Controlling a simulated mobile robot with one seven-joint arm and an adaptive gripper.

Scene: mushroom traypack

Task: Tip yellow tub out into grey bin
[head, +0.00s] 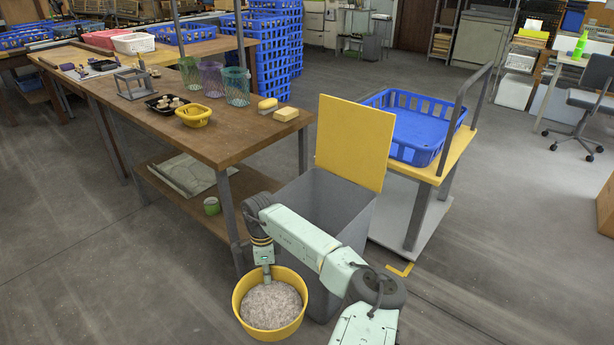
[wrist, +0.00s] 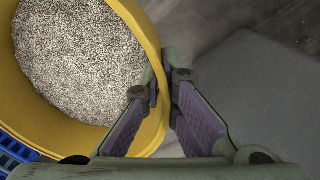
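The yellow tub (head: 270,333) is at the bottom of the head view, in front and left of the grey bin. It is roughly upright and holds pale, speckled, crumbly material (head: 271,305). My gripper (head: 267,281) reaches down to its far rim. In the wrist view my gripper (wrist: 166,88) is shut on the tub's rim (wrist: 152,35), one finger inside and one outside. I cannot tell whether the tub touches the floor. The grey bin (head: 334,200) stands open, with a yellow panel (head: 355,140) upright at its back. Its bottom inside is hidden.
A wooden workbench (head: 235,150) with mesh cups, a yellow basket (head: 194,117) and yellow blocks stands left of the bin. A yellow-topped cart (head: 425,172) with a blue crate (head: 410,135) stands right. Floor (head: 120,270) at left is clear.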

